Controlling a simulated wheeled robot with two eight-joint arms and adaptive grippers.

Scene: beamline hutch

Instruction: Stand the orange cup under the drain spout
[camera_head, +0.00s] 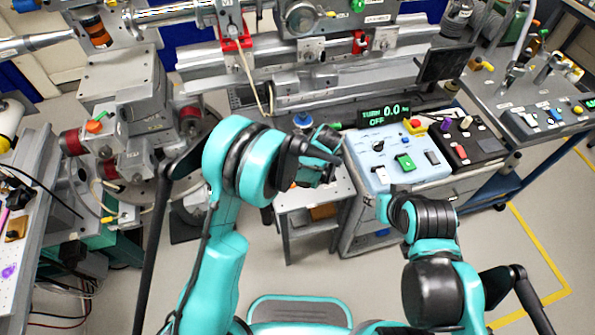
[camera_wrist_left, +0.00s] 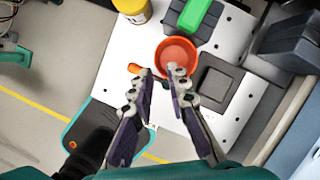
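The orange cup (camera_wrist_left: 177,56) stands upright on a white perforated board (camera_wrist_left: 118,55) in the left wrist view, its handle sticking out to the left. My left gripper (camera_wrist_left: 161,73) is open, its fingertips at the near rim of the cup; I cannot tell whether they touch it. In the head view my left gripper (camera_head: 327,152) is over the small white-topped cart (camera_head: 312,196), and the cup is hidden behind it. My right gripper (camera_head: 384,206) is low at the front of the control cabinet, its fingers not clear. I cannot make out the drain spout.
A green block (camera_wrist_left: 200,15), a yellow-banded jar (camera_wrist_left: 132,8) and a dark square pad (camera_wrist_left: 216,82) are close around the cup. A control panel (camera_head: 398,158) stands right of the cart. Open floor (camera_head: 300,272) lies in front.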

